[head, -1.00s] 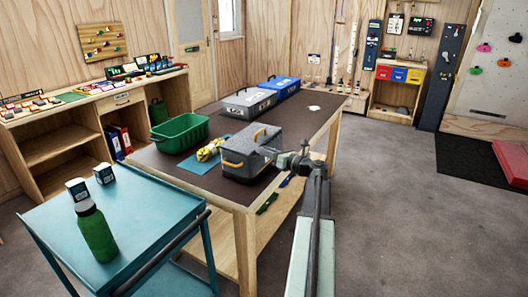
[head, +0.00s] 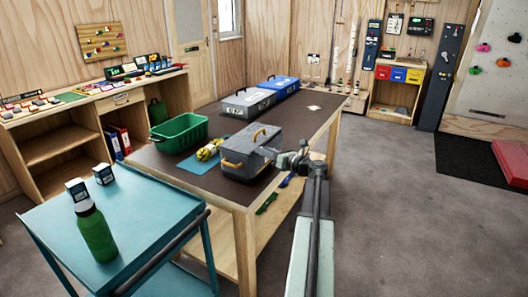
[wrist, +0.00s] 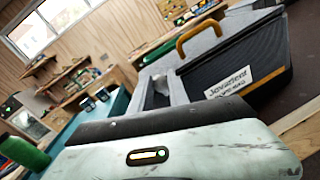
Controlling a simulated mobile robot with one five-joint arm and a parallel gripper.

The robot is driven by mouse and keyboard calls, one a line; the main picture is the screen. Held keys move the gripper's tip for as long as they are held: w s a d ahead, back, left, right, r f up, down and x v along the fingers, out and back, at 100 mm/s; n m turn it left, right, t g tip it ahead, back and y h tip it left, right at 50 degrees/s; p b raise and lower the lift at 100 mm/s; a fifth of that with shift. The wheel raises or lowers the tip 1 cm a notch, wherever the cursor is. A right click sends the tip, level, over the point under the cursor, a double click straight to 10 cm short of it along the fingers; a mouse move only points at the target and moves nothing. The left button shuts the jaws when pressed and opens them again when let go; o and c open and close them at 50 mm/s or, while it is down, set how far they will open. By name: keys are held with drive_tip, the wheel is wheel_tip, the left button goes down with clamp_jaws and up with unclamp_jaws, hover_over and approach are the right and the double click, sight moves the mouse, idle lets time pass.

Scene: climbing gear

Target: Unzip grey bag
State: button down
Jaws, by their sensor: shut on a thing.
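The grey bag (head: 262,153) sits on the dark top of the wooden table, with yellow-orange handles on its top and front. In the wrist view the bag (wrist: 245,75) fills the upper right, with a yellow handle, a dark panel and a white label. My gripper (head: 287,160) is at the bag's right side, low by its near right corner. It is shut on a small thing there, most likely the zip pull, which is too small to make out. How far the zip is open cannot be told.
On the table (head: 222,190), a green crate (head: 180,133), a yellow item (head: 208,151) on a blue mat, and grey (head: 248,103) and blue (head: 279,88) cases stand behind and left of the bag. A teal cart (head: 150,215) with a green bottle (head: 95,232) is at front left.

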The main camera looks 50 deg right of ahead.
drive_tip(key=shift+d, duration=0.1)
idle(0.4)
drive_tip(key=w+d, duration=0.2)
drive_tip(key=d, duration=0.7)
drive_tip(key=w+d, duration=0.2)
drive_tip(key=d, duration=0.7)
drive_tip(key=shift+w+d, duration=0.3)
drive_tip(key=shift+d, duration=0.1)
drive_tip(key=c, duration=1.3)
unclamp_jaws()
drive_tip(key=shift+s, duration=0.1)
drive_tip(key=s, duration=0.7)
drive_tip(key=shift+s+d, duration=0.3)
